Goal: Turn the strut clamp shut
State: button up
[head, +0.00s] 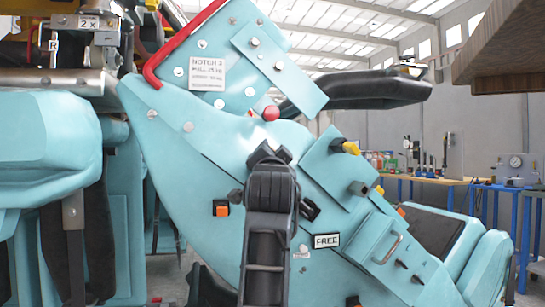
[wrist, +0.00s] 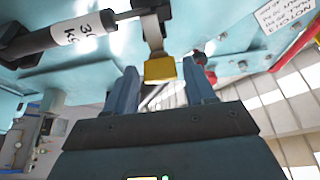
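In the wrist view a dark strut cylinder (wrist: 62,36) with a white weight label and a bright rod runs to a grey metal lever (wrist: 152,30). I take this lever for the strut clamp. It ends in a yellow tip (wrist: 160,70). My gripper (wrist: 160,64) is open, with one finger on each side of the yellow tip. Small gaps show between the tip and both fingers. In the head view my dark arm rises before the teal panel and its fingers cannot be made out. The strut is not clearly seen there.
The teal panel (head: 205,135) carries a red-edged notch plate, a red knob (head: 271,113), yellow-tipped levers (head: 350,148) and a FREE label (head: 326,241) close around my arm. A seat (head: 425,240) is at right. Workbenches (head: 450,181) stand farther back.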

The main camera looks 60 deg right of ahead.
jog(key=shift+o, duration=0.8)
jog(key=v, duration=0.7)
jog(key=shift+s+a+b, duration=0.15)
jog(key=shift+a+b, duration=0.2)
jog(key=shift+b, duration=0.05)
jog(key=shift+f, duration=0.15)
